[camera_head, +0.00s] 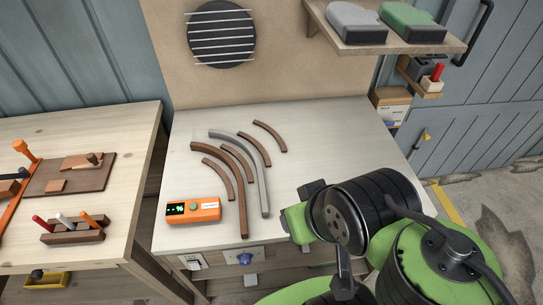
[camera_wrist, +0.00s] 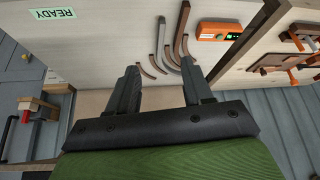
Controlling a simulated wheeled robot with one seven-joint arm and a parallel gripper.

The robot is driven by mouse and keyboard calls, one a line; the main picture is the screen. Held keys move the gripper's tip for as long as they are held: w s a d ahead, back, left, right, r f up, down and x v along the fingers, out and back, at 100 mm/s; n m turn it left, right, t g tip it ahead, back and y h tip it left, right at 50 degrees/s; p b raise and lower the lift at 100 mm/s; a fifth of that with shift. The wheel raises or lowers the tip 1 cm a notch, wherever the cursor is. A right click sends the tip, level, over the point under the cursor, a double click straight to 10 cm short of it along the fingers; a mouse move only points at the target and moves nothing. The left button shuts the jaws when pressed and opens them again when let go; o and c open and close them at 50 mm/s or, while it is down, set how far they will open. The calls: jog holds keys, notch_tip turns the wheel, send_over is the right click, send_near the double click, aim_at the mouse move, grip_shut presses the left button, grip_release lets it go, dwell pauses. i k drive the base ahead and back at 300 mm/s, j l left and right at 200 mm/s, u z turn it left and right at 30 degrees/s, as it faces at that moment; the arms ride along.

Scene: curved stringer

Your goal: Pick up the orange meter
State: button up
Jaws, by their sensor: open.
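The orange meter (camera_head: 207,214) is a small box with a dark display and a green button. It lies on the pale workbench near its front left edge. In the wrist view the meter (camera_wrist: 218,31) is at the upper right, past the fingers. My gripper (camera_wrist: 160,68) is open, with its two dark fingers apart and nothing held between them. In the head view my arm is at the lower right, to the right of the meter and well apart from it; the fingertips are not clear there.
Several curved brown and grey strips (camera_head: 243,202) lie on the bench (camera_head: 340,130) just right of the meter. A wooden table (camera_head: 130,120) with tools stands at the left. A shelf (camera_head: 400,47) with two covered items hangs at the upper right.

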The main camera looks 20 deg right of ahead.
aim_at(208, 209)
jog(key=j+u, duration=0.2)
jog(key=u, duration=0.25)
jog(key=j+u, duration=0.2)
jog(key=u, duration=0.2)
jog(key=j+u, duration=0.2)
jog(key=u, duration=0.25)
